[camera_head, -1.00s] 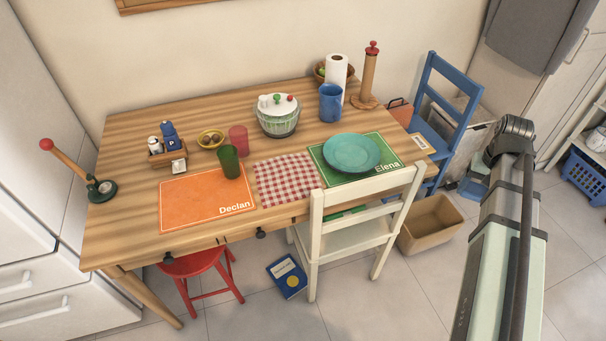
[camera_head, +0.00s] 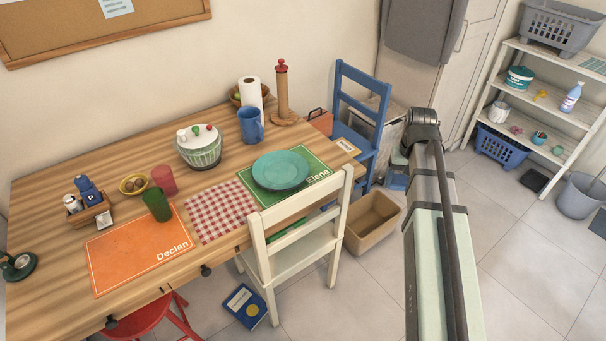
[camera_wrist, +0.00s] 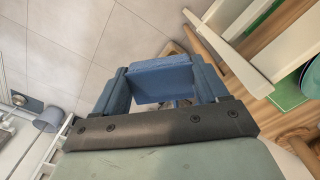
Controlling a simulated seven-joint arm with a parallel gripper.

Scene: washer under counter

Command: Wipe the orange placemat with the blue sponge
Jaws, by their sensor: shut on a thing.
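The orange placemat (camera_head: 128,252), marked "Declan", lies on the left front part of the wooden table. A green glass (camera_head: 157,205) stands at its back right corner. The blue sponge (camera_wrist: 163,84) is in the wrist view, between the two fingers of my gripper (camera_wrist: 161,76). My gripper is shut on it, with floor tiles beyond. In the head view my arm rises to the right of the table, well away from the placemat, and the gripper and sponge are hidden.
A checkered cloth (camera_head: 220,211), a green placemat (camera_head: 315,178) with a teal plate (camera_head: 281,170), and a red cup (camera_head: 164,181) are on the table. A cream chair (camera_head: 296,240) stands at the front edge, a red stool (camera_head: 150,318) under it.

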